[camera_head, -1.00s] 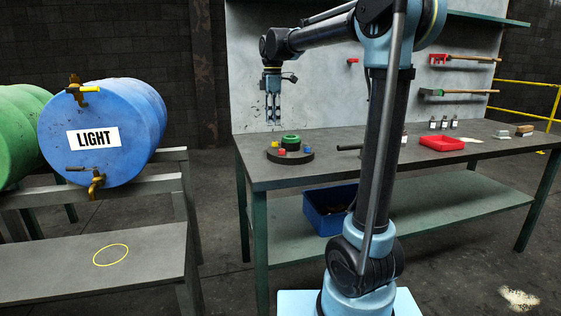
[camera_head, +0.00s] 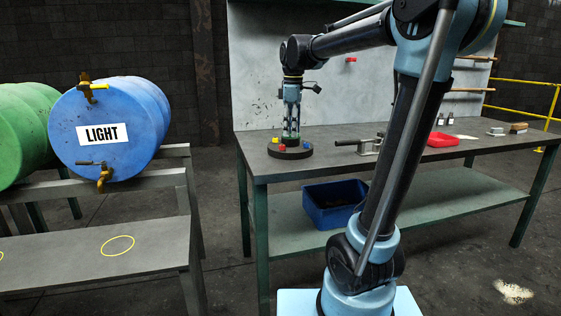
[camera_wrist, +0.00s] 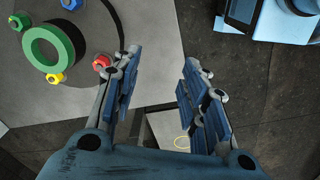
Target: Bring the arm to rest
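My gripper (camera_head: 291,132) hangs pointing down by the dark round stand on the bench. In the wrist view its two fingers (camera_wrist: 160,78) are spread apart with nothing between them, so it is open and empty. The green ring (camera_wrist: 48,48) lies on the stand to the left of the fingers, clear of them. In the head view the fingers mostly hide the ring. My arm is bent over, with its upper part reaching left above the bench.
The round stand (camera_head: 289,154) carries small red, yellow and blue pieces. A clamp-like tool (camera_head: 362,145) and red tray (camera_head: 441,140) lie further right on the bench (camera_head: 262,168). A blue bin (camera_head: 330,203) is on the lower shelf.

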